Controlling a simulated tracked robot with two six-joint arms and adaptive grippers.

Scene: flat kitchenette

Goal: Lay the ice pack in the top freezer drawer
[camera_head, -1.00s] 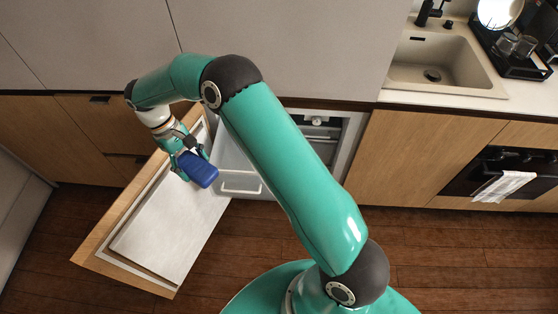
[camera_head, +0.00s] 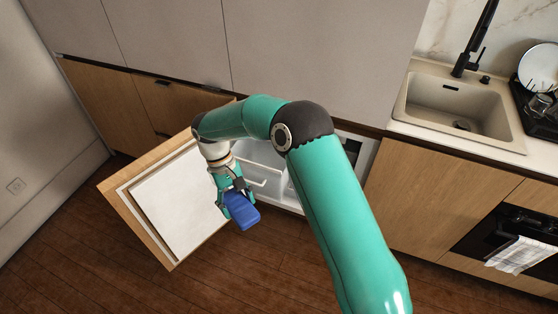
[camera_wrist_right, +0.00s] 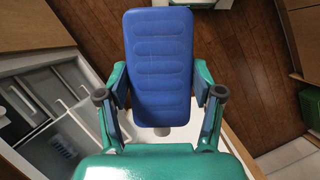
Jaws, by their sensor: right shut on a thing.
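The blue ice pack (camera_head: 243,211) is in my right gripper (camera_head: 235,197), held in front of the open freezer. The right wrist view shows the ice pack (camera_wrist_right: 158,65) as a flat quilted slab between the two fingers of the gripper (camera_wrist_right: 160,103). The white freezer drawer (camera_head: 262,172) is pulled out behind and to the right of the gripper in the head view. In the right wrist view white drawers (camera_wrist_right: 60,110) show at the left, below the ice pack's level. My arm hides part of the freezer. My left gripper is not in view.
The open freezer door (camera_head: 180,205), white inside with a wooden edge, stands to the left of the gripper. A sink (camera_head: 455,100) and an oven with a towel (camera_head: 520,252) are at the right. The wooden floor in front is clear.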

